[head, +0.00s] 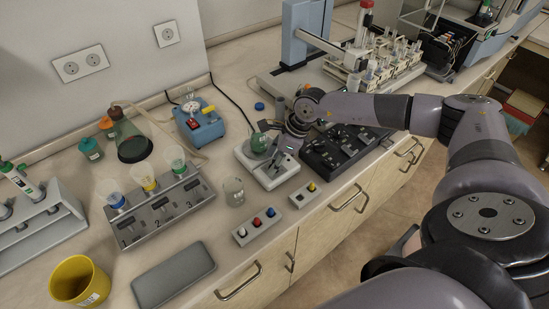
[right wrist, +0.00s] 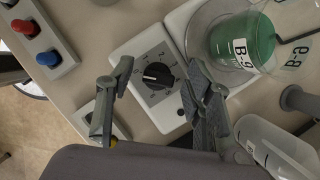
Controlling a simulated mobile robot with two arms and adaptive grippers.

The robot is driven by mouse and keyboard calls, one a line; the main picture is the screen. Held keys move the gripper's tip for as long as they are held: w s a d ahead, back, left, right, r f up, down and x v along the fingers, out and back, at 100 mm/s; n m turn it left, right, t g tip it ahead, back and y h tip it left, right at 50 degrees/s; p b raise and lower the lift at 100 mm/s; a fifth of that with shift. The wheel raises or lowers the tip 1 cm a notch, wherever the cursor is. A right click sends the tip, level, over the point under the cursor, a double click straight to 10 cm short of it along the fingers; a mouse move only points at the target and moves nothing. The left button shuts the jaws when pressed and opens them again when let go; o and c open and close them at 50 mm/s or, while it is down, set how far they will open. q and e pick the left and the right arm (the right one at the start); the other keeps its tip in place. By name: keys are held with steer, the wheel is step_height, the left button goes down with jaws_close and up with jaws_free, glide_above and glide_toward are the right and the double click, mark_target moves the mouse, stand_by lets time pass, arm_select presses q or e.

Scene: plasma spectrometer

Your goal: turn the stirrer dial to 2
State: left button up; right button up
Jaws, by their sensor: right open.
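The stirrer (head: 272,179) is a pale square unit on the bench, with a round plate carrying a beaker of green liquid (head: 260,143). In the right wrist view its black dial (right wrist: 157,75) sits on a grey square scale panel. My right gripper (right wrist: 158,70) is open, with one finger on each side of the dial in that view. I see no clear contact with the dial. In the head view my right gripper (head: 289,145) is over the stirrer and hides part of it. My left gripper is not in view.
The green beaker (right wrist: 243,42) stands close beside my right finger. A strip with red, blue and white buttons (head: 256,227) and a small yellow-button box (head: 305,194) lie in front. A black control box (head: 345,148) is to the right, an empty glass beaker (head: 233,191) to the left.

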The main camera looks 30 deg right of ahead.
steer(key=shift+c, duration=0.6)
jaws_close()
